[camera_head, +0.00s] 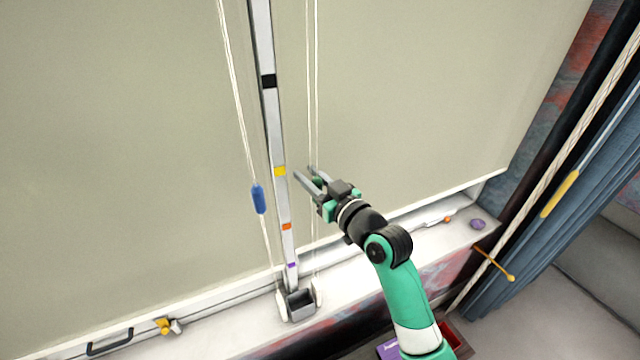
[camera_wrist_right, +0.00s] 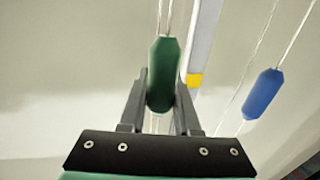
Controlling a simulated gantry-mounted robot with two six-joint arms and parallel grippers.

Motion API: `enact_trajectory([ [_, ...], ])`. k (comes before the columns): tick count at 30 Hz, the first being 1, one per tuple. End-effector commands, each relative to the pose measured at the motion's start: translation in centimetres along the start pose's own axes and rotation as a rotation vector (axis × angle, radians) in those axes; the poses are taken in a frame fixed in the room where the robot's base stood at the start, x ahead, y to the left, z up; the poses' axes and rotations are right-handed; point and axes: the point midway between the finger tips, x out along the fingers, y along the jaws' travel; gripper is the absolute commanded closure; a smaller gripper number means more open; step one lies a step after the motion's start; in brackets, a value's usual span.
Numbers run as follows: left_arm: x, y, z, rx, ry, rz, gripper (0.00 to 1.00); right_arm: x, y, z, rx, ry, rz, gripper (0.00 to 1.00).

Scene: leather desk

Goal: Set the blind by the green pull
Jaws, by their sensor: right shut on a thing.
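The green pull (camera_wrist_right: 164,75) hangs on a pair of white cords and sits between the fingers of my right gripper (camera_wrist_right: 161,95), which is shut on it. In the head view my right gripper (camera_head: 309,178) hides most of the pull; a bit of green (camera_head: 317,181) shows between the fingers. The blue pull (camera_head: 259,198) hangs on the left cords, apart from my gripper, and also shows in the right wrist view (camera_wrist_right: 263,93). The pale blind (camera_head: 130,150) hangs to both sides of the upright strip. My left gripper is not in view.
The upright strip (camera_head: 268,120) carries black, yellow, orange and purple marks. A grey box (camera_head: 299,305) stands at its foot on the white sill (camera_head: 235,330). A yellow object (camera_head: 164,326) and a purple one (camera_head: 478,224) lie on the sill. A blue curtain (camera_head: 560,225) hangs right.

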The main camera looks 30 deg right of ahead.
Motion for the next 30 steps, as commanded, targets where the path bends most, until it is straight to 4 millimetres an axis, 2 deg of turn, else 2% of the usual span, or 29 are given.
enact_trajectory([
  [3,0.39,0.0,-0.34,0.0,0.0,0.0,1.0,0.15,-0.18,-0.74,-0.001,-0.003,-0.003,1.0],
  [14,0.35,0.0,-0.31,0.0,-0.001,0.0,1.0,0.18,-0.23,-0.64,0.0,-0.006,-0.004,1.0],
  [15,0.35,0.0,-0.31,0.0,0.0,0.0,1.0,0.18,-0.23,-0.62,0.0,-0.007,-0.004,0.66],
  [19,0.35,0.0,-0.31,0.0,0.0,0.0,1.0,0.17,-0.21,-0.62,0.0,-0.006,-0.003,0.42],
  [20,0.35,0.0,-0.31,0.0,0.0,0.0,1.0,0.17,-0.2,-0.62,0.0,-0.006,-0.003,0.39],
  [30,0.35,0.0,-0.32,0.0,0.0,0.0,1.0,0.13,-0.01,-0.61,-0.002,-0.006,0.001,0.39],
])
